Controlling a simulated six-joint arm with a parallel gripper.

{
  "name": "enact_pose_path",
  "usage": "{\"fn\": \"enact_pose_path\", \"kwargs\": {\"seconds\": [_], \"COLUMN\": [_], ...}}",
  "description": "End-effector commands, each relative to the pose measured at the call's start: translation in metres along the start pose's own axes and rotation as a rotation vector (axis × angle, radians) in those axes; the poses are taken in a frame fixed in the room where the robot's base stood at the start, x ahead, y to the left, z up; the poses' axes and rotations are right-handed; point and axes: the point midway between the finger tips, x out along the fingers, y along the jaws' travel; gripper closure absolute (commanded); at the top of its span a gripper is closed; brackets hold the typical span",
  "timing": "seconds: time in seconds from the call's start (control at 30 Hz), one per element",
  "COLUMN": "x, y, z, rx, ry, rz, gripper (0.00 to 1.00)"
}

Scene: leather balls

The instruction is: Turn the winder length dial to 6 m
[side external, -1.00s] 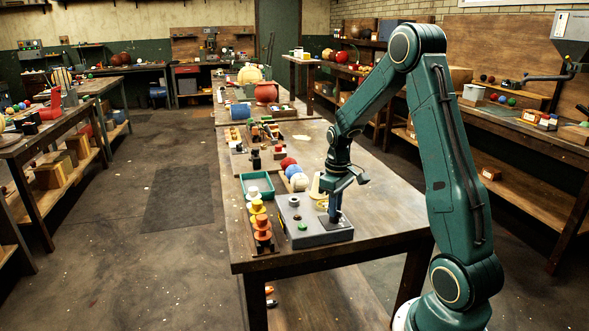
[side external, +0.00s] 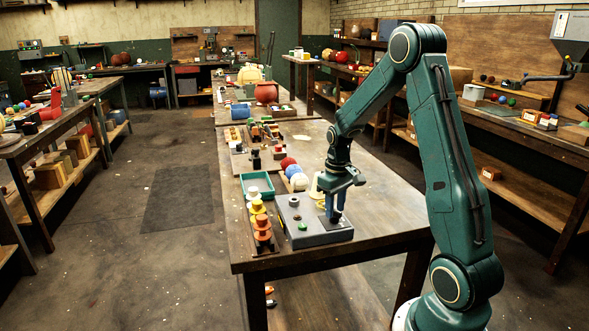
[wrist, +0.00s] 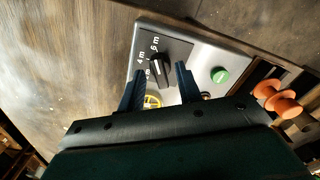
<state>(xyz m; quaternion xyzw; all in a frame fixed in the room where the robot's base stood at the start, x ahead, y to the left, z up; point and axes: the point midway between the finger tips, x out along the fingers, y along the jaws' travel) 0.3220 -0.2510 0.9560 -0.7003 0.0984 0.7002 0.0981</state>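The winder (side external: 312,232) is a grey metal box on the near part of the bench. Its black length dial (wrist: 160,70) shows in the wrist view, on a dark plate with white markings. "6 m" is above the dial and "4 m" to its upper left; a further mark at its left is partly unreadable. The knob's upper end points roughly towards "6 m", but its exact setting is hard to read. My gripper (wrist: 159,67) is open, with one finger on each side of the dial and visible gaps. In the side view my gripper (side external: 335,214) hides the dial.
A green button (wrist: 220,75) is right of the dial, and a yellow spoked part (wrist: 152,101) is below it. Orange spools (side external: 262,228) stand left of the winder. A green tray (side external: 257,185) and several balls (side external: 290,172) lie behind. The bench's right side is clear.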

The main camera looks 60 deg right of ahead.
Motion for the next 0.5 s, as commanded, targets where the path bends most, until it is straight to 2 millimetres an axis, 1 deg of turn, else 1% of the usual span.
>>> {"fn": "enact_pose_path", "kwargs": {"seconds": [0.27,0.37,0.5], "x": [-0.001,-0.004,-0.015], "y": [0.0,0.0,0.0], "z": [0.0,0.0,-0.001], "rx": [-0.001,-0.002,-0.002], "ry": [0.0,0.001,0.003], "rz": [0.0,0.0,0.001], "gripper": [0.65,0.65,0.65]}}
